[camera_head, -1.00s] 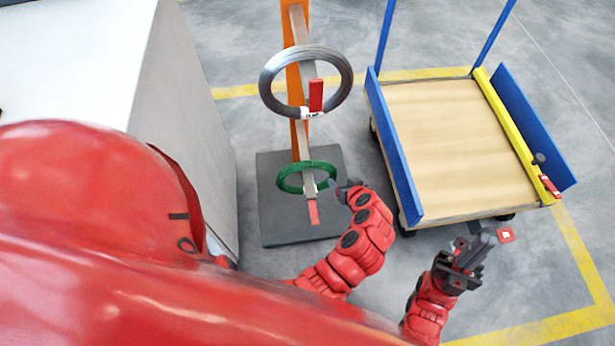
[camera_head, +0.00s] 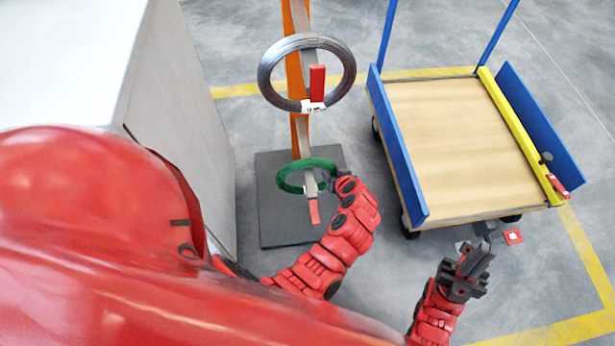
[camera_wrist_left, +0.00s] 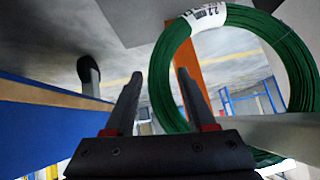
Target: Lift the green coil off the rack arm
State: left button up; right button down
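The green coil (camera_head: 290,183) hangs around the lower rack arm (camera_head: 309,184), behind the arm's red end (camera_head: 314,212). My left gripper (camera_head: 325,177) is at the coil's right side in the head view. In the left wrist view the left gripper's fingers (camera_wrist_left: 158,85) are apart. The near strand of the green coil (camera_wrist_left: 165,85), with a white label (camera_wrist_left: 207,17) at its top, shows in the gap between them. I cannot tell how deep the strand sits. My right gripper (camera_head: 474,260) is away from the rack, in front of the cart; its opening is unclear.
A grey coil (camera_head: 270,90) hangs on the upper rack arm. The orange post (camera_head: 296,82) stands on a dark base plate (camera_head: 270,220). A blue-sided cart (camera_head: 450,140) with an empty wooden bed is to the right. A white-topped cabinet (camera_head: 65,60) is at left.

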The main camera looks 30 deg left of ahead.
pick_arm(q)
grip_shut()
jog(key=shift+r, duration=0.1)
dwell(1.1)
